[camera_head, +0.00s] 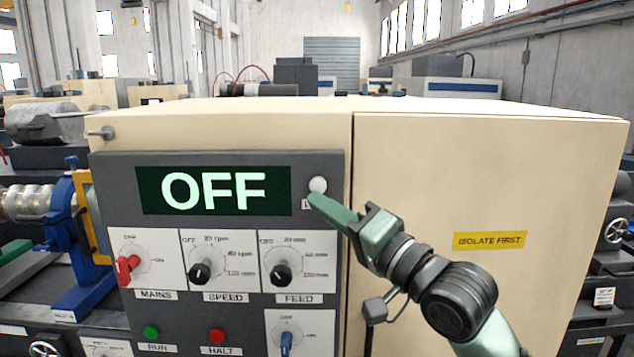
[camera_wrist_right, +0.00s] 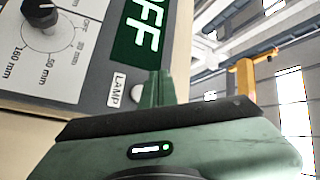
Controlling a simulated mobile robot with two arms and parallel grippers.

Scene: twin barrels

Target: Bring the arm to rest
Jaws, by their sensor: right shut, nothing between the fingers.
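My right gripper (camera_head: 314,200) is shut and empty, its green fingertips just below the round white lamp button (camera_head: 318,185) at the panel's upper right. I cannot tell whether the tips touch the panel. In the right wrist view the closed fingers (camera_wrist_right: 160,88) point up beside the LAMP label (camera_wrist_right: 117,90) and the lamp (camera_wrist_right: 137,93). The dark display (camera_head: 213,190) reads OFF in large pale letters. My right arm comes in from the lower right, in front of the beige cabinet door (camera_head: 540,190). My left gripper does not show.
The control panel holds a red MAINS knob (camera_head: 128,268), a black SPEED knob (camera_head: 200,273), a black FEED knob (camera_head: 281,275), a green RUN button (camera_head: 151,332) and a red HALT button (camera_head: 217,335). A blue knob (camera_head: 286,343) is lower. A door handle (camera_head: 378,308) stands out near my arm.

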